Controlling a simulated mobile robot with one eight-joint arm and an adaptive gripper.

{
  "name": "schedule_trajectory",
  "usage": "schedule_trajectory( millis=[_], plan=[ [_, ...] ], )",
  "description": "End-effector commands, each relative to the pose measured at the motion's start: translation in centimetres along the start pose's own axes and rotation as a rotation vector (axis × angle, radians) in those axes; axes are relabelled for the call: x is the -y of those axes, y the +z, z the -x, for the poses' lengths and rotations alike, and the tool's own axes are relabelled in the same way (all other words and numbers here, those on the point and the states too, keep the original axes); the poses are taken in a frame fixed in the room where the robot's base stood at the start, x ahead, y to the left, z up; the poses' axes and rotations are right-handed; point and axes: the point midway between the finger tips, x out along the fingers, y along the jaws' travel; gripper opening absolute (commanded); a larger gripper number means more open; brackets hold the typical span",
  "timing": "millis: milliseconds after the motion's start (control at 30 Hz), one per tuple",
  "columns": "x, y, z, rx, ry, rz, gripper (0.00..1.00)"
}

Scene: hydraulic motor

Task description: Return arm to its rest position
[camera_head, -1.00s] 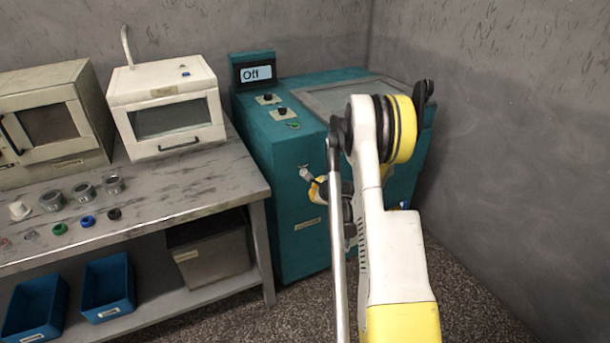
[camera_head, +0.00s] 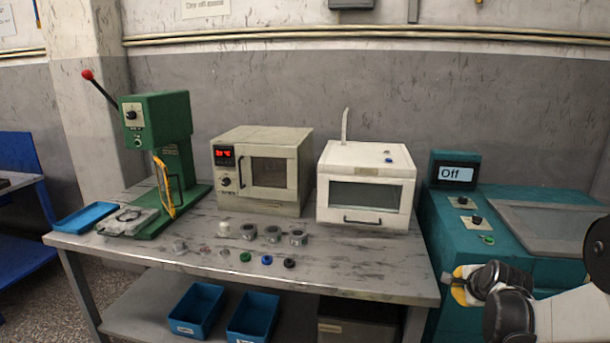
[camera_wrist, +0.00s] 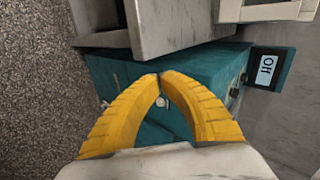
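My arm (camera_head: 570,315) reaches in from the lower right of the head view, in front of the teal machine (camera_head: 530,248). My gripper (camera_head: 455,287) is at the machine's left side, near the table's right end, and it points left. In the wrist view my gripper (camera_wrist: 160,77) shows two curved yellow fingers whose tips meet. Nothing shows between them. The teal machine (camera_wrist: 125,75) lies behind the fingers there, with its "Off" display (camera_wrist: 267,70) at the right.
The grey workbench (camera_head: 340,265) holds a green press (camera_head: 160,130), a beige oven (camera_head: 262,170), a white cabinet (camera_head: 366,185) and several small parts. Blue bins (camera_head: 197,310) stand on the shelf below. The bench's right edge is close to my gripper.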

Motion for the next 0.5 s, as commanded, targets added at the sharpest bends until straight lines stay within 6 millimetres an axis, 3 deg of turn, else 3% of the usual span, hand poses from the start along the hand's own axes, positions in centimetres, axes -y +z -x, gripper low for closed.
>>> schedule_trajectory(
  millis=[33, 100, 267, 500],
  plan=[
    [0.5, 2.4, 2.5, 0.020, 0.011, 0.103, 0.00],
    [0.6, 5.1, 5.8, 0.044, 0.028, 0.257, 0.00],
    [-0.7, 10.6, 13.0, 0.101, 0.051, 0.607, 0.00],
    [-6.3, 16.5, 22.6, 0.192, 0.060, 1.129, 0.00]
  ],
)
